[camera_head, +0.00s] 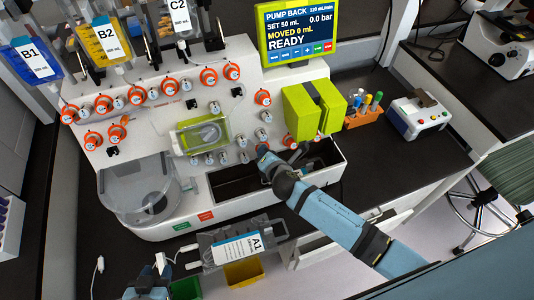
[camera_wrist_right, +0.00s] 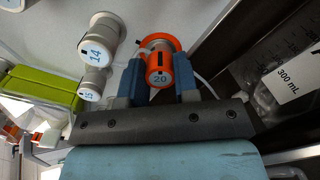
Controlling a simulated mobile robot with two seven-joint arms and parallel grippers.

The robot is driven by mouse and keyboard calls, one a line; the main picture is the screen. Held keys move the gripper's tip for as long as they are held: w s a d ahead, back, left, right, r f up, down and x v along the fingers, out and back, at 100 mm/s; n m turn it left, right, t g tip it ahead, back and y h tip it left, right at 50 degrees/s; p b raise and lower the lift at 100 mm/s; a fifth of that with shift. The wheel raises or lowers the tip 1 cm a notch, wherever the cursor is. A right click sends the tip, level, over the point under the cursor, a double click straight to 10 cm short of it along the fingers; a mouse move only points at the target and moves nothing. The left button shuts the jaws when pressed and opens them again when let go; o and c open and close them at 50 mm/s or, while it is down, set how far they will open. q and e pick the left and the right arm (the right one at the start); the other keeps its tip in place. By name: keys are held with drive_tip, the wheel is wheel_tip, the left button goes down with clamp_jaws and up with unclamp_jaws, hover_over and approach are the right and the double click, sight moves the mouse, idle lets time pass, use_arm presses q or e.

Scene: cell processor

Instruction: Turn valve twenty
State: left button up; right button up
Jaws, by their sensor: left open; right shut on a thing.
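Valve 20 (camera_wrist_right: 160,75) has an orange knob marked 20 with a wider orange ring behind it. In the right wrist view it sits between the two blue fingers of my right gripper (camera_wrist_right: 158,90), which is shut on it. In the head view my right gripper (camera_head: 264,158) is at the lower front of the white machine and hides valve 20. My left gripper (camera_head: 162,266) is open and low at the front, left of the hanging bag A1 (camera_head: 236,250).
Valves 14 (camera_wrist_right: 100,45) and 15 (camera_wrist_right: 91,83) are close beside my right gripper. A 300 mL bag (camera_wrist_right: 285,75) is at the right of the wrist view. A screen (camera_head: 295,32) reads READY. A green block (camera_head: 312,110) stands right of the valves.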

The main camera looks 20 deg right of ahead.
drive_tip(key=m, duration=0.2)
drive_tip(key=shift+m, duration=1.8)
drive_tip(key=o, duration=0.9)
drive_tip(key=shift+s, duration=0.1)
